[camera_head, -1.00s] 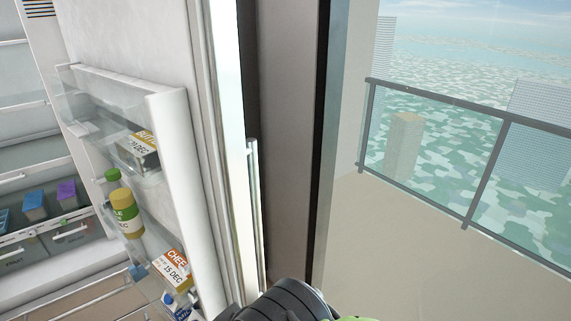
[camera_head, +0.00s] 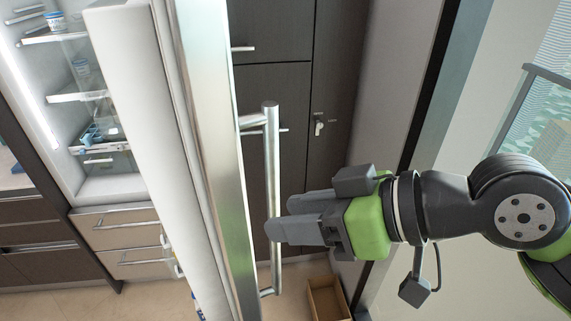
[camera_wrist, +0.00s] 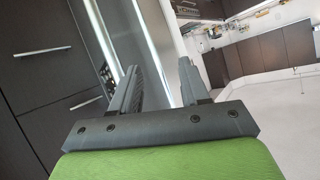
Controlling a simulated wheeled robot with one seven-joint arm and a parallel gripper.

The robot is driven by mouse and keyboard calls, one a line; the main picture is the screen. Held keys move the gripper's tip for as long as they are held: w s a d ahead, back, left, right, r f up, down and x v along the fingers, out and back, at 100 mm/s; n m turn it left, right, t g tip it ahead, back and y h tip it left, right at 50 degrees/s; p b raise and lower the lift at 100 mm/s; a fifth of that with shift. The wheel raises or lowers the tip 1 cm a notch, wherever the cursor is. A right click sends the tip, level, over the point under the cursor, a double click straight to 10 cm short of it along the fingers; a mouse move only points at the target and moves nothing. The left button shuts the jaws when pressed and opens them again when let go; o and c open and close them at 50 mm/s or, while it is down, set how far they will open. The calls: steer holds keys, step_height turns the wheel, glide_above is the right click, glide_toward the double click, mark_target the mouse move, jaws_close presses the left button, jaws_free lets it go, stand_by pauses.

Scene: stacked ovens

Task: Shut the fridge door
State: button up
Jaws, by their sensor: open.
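The fridge door (camera_head: 160,130) stands open and is seen nearly edge-on in the head view, with the lit fridge inside (camera_head: 95,110) to its left. A long vertical metal handle (camera_head: 271,190) is on the door's outer face. My gripper (camera_head: 272,230) is at the handle's lower half, with its fingers pointing left and overlapping the handle in the picture. I cannot tell whether they touch it. In the wrist view my gripper (camera_wrist: 160,85) has its two fingers apart with nothing between them. A pale door edge or handle (camera_wrist: 125,40) runs up behind the left finger.
Dark tall cabinets (camera_head: 290,60) stand behind the door. A cardboard box (camera_head: 327,298) lies on the floor below my gripper. A window and railing (camera_head: 545,90) are at the right. Kitchen counters (camera_wrist: 260,55) and open floor show in the wrist view.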

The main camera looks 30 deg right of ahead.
steer(key=d+r+n+t+y+b, duration=0.1)
steer(key=d+r+n+y+b, duration=0.2)
steer(key=d, duration=0.4)
steer(key=n+y+b, duration=0.2)
steer(key=y+b, duration=0.1)
glide_toward(272, 162)
steer(key=x, duration=0.7)
steer(key=w+b+x, duration=0.1)
steer(key=x, duration=0.2)
steer(key=shift+d+f, duration=0.2)
steer(key=shift+f, duration=0.2)
steer(key=shift+c, duration=0.3)
jaws_close()
